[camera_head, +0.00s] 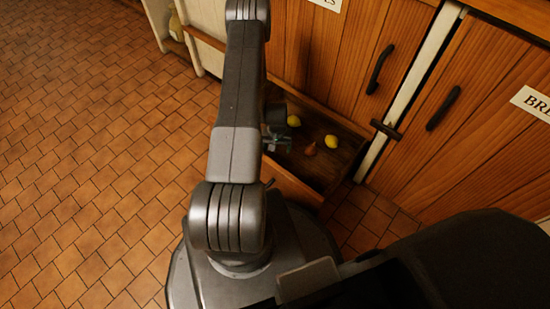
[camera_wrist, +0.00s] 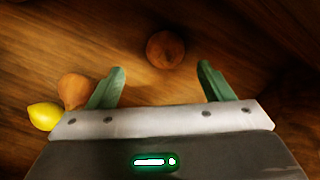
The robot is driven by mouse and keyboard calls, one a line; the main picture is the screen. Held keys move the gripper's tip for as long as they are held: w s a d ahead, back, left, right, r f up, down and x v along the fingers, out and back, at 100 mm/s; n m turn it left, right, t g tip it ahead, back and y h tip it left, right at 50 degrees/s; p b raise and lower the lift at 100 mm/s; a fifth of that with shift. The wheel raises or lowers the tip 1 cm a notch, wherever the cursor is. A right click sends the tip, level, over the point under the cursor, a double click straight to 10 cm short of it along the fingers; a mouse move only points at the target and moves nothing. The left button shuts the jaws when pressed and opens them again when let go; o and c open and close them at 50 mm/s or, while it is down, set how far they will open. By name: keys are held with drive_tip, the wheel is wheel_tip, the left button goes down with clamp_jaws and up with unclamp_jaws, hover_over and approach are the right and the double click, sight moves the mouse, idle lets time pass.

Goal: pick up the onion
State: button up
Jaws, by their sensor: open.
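A round brown onion (camera_wrist: 165,50) with a darker spot on top lies on wooden boards in the wrist view, just beyond and between my fingertips. My gripper (camera_wrist: 161,70) is open, its two green fingers apart with nothing between them. A second tan-brown bulb (camera_wrist: 73,90) lies outside the left finger, partly hidden by the gripper; I cannot tell for sure whether it is an onion too. In the head view my gripper (camera_head: 277,141) is over an open drawer, beside a brown pointed bulb (camera_head: 310,149).
The open low wooden drawer (camera_head: 345,152) also holds a lemon (camera_head: 331,141) and another yellow fruit (camera_head: 293,121). A lemon (camera_wrist: 45,116) also shows in the wrist view, left of the gripper. Wooden cabinet doors (camera_head: 440,120) with dark handles rise behind. Tiled floor (camera_head: 90,150) is clear at left.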

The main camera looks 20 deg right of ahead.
sight(275, 155)
drive_tip(key=f, duration=0.1)
drive_tip(key=f+b, duration=0.1)
drive_tip(key=f, duration=0.1)
drive_tip(key=a+f+b, duration=0.1)
drive_tip(key=f, duration=0.1)
drive_tip(key=shift+f, duration=0.2)
drive_tip(key=shift+r, duration=0.1)
drive_tip(key=c, duration=1)
drive_tip(key=shift+d, duration=0.1)
drive_tip(key=shift+c, duration=0.2)
wheel_tip(275, 155, up, 10)
drive_tip(key=p, duration=0.3)
